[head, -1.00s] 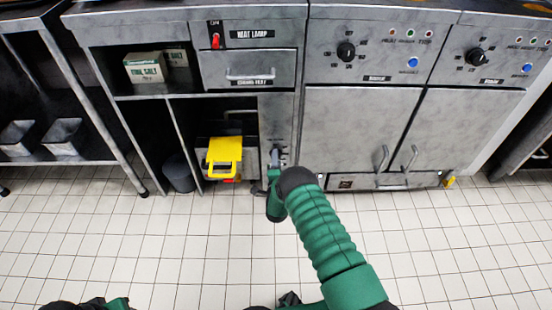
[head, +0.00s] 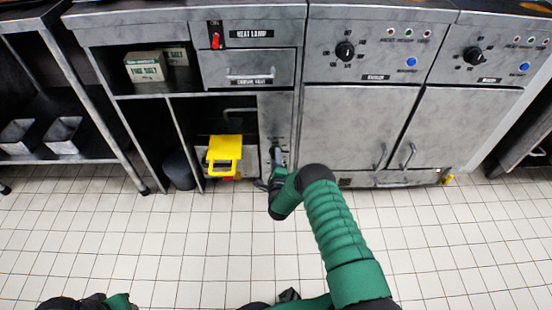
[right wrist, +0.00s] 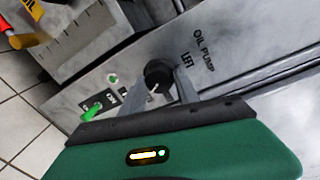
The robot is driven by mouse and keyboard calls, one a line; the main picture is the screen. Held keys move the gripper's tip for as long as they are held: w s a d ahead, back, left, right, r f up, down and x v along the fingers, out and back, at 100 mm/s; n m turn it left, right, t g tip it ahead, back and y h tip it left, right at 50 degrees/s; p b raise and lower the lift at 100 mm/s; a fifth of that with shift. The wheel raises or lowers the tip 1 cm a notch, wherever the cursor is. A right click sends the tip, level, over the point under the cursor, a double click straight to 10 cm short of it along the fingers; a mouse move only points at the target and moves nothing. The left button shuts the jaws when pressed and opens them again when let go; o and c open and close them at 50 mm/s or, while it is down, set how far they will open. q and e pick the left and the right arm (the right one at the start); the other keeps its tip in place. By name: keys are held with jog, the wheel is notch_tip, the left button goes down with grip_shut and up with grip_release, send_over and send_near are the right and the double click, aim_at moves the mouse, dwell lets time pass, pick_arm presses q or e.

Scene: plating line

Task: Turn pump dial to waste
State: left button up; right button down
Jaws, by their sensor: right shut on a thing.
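The pump dial (right wrist: 158,76) is a round black knob on a grey metal panel, beside the words OIL PUMP and LEFT in the right wrist view. My right gripper (right wrist: 160,90) is shut on this dial, with one grey finger on each side of it. In the head view my right gripper (head: 278,158) is at the narrow panel (head: 278,112) right of the open bay, and it hides the dial there. The small markings around the dial are partly covered and cannot be read.
A green lever (right wrist: 92,112) and a green lamp (right wrist: 113,78) sit near the dial. A yellow handled piece (head: 222,148) juts from the bay to the left. Closed cabinet doors (head: 355,120) are to the right. The tiled floor (head: 180,240) in front is clear.

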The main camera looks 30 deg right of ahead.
jog(key=shift+s+d+f, duration=0.1)
jog(key=shift+s+f, duration=0.1)
jog(key=shift+f, duration=0.05)
jog(key=c, duration=0.9)
grip_release()
jog(key=shift+w, duration=0.1)
jog(key=shift+r, duration=0.1)
jog(key=p+v, duration=0.8)
jog(key=v, duration=0.9)
jog(key=shift+w, duration=0.1)
